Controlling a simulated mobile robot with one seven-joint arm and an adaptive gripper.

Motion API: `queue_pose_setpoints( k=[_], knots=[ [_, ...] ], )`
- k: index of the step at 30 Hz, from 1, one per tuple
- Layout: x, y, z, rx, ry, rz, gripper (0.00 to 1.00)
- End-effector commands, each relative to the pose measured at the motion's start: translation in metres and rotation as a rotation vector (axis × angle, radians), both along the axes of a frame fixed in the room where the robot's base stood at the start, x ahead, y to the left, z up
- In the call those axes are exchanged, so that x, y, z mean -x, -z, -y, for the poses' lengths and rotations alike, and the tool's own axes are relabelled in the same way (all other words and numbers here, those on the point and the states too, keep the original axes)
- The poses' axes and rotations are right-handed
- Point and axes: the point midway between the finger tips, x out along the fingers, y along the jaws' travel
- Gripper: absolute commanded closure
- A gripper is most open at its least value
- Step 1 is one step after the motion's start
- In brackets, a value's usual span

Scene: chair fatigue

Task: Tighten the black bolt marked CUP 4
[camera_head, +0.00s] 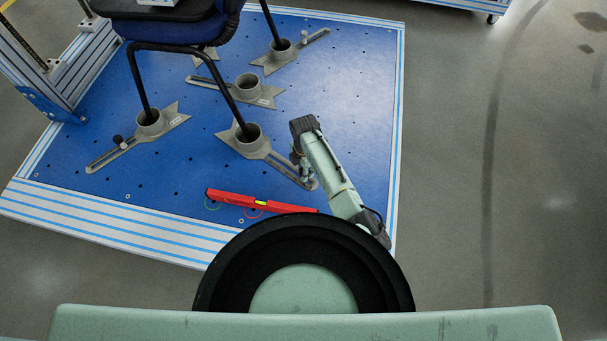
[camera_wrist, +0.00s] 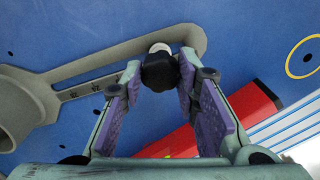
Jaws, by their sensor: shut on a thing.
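My gripper (camera_wrist: 160,66) is shut on a black bolt (camera_wrist: 160,74) with a rounded knob head; the fingertips lie on either side of it in the wrist view. A pale round piece shows just beyond the knob. The bolt stands in the slotted arm (camera_wrist: 100,84) of a grey cup bracket (camera_wrist: 22,100). In the head view my gripper (camera_head: 302,168) is low over the slot end of the front right cup bracket (camera_head: 248,144) and hides the bolt. A black chair leg stands in that cup. No CUP 4 marking is legible.
A red level (camera_head: 235,198) lies on the blue plate (camera_head: 345,80) near my arm, and just beyond the fingers in the wrist view (camera_wrist: 255,105). The chair (camera_head: 180,30) stands left of my gripper. Other brackets include a front left one (camera_head: 150,125). The plate's right side is clear.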

Motion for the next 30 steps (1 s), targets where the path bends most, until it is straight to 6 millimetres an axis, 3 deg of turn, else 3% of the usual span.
queue_pose_setpoints(
  k=[6,18,27,30],
  knots=[
    [0.0011,-0.0020,-0.0005,0.000,0.223,-0.003,1.00],
    [0.0005,-0.0006,0.0006,0.001,0.287,-0.002,1.00],
    [0.0010,-0.0011,-0.0003,0.000,0.595,-0.003,1.00],
    [0.0009,0.0000,0.0005,0.000,0.626,-0.003,1.00]
  ],
)
